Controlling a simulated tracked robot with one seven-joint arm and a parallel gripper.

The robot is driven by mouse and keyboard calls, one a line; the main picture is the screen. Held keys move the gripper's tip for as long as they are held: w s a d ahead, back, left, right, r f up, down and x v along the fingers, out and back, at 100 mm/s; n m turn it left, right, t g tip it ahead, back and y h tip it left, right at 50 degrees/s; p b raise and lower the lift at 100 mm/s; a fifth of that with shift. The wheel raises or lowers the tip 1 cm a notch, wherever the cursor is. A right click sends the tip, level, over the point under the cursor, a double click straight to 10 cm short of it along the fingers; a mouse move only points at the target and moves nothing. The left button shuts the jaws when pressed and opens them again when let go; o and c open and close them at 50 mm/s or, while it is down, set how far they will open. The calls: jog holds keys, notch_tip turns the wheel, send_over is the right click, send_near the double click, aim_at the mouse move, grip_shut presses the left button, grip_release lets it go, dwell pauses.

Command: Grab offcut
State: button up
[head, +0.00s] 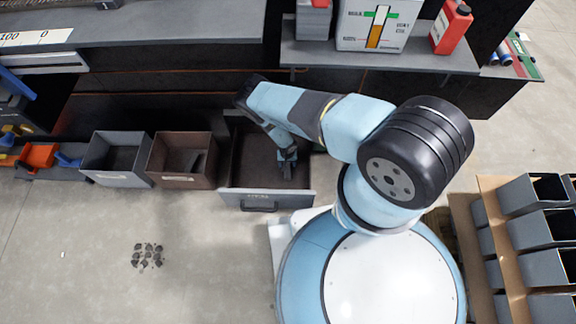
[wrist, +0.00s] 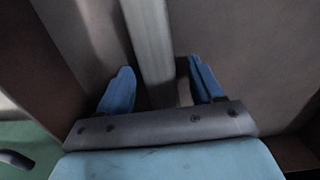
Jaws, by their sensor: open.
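My gripper (head: 288,168) reaches down into an open grey drawer (head: 265,199) in the head view. In the wrist view its two blue fingers are apart (wrist: 162,82). A pale grey straight bar (wrist: 148,38), which looks like the offcut, runs from the top edge of the wrist view down to between the fingers. I cannot make out the bar in the head view.
Drawer walls stand close around my gripper. Left of the drawer are a brown bin (head: 181,180) with a dark piece inside and a grey bin (head: 117,178). A shelf (head: 378,55) overhangs behind. Small dark bits (head: 147,256) lie on the otherwise clear floor in front.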

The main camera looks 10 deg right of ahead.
jog(key=shift+f, duration=0.15)
jog(key=shift+c, duration=0.5)
grip_shut()
